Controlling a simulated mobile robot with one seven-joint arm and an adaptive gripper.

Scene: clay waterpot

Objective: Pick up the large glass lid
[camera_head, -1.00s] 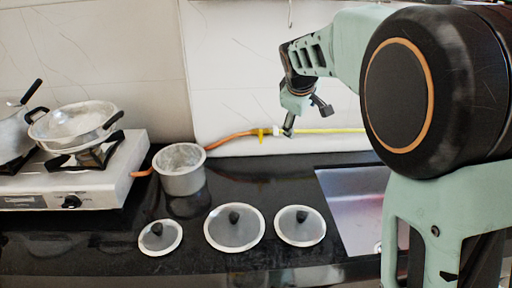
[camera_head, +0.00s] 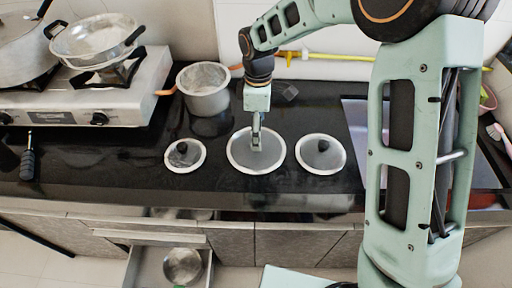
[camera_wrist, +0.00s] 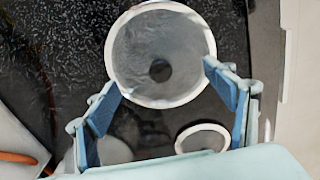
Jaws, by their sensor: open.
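The large glass lid (camera_head: 240,159) lies flat on the black counter, the middle and biggest of three lids. It has a pale rim and a dark knob. My gripper (camera_head: 257,145) points down over its middle and hides the knob in the head view. In the wrist view the large lid (camera_wrist: 135,50) lies beyond my open gripper (camera_wrist: 160,77), and its knob (camera_wrist: 160,70) shows between the two spread fingertips. The gripper holds nothing. Whether the fingers are level with the knob or above it I cannot tell.
Smaller lids lie to the left (camera_head: 184,164) and right (camera_head: 331,163). A metal pot (camera_head: 207,100) stands behind; a stove (camera_head: 130,95) with a pan (camera_head: 95,36) is at the left. A sink (camera_head: 357,112) is at the right. An open drawer (camera_head: 143,268) juts out below the counter.

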